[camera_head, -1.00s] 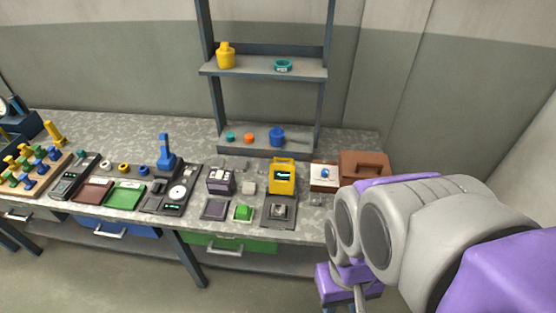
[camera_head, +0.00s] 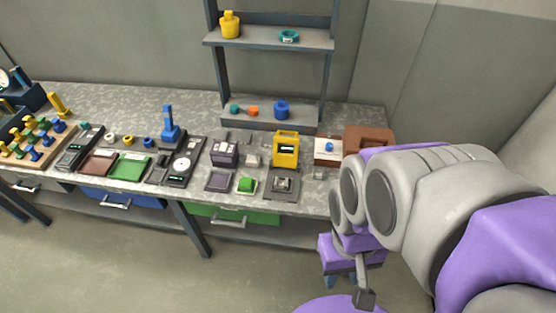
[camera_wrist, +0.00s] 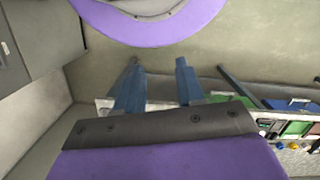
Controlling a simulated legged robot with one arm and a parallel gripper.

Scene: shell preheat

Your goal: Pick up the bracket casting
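I cannot tell for certain which piece is the bracket casting. A small grey metal-looking piece (camera_head: 283,184) sits on a dark square plate (camera_head: 272,195) in front of a yellow device, and may be it. My gripper (camera_wrist: 157,62) shows two blue fingers spread apart with nothing between them in the wrist view. In the head view my gripper (camera_head: 338,281) hangs low in front of the bench, right of the grey piece and well apart from it, partly covered by my arm.
A shelf rack (camera_head: 270,38) stands behind. Floor (camera_head: 120,255) in front is clear.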

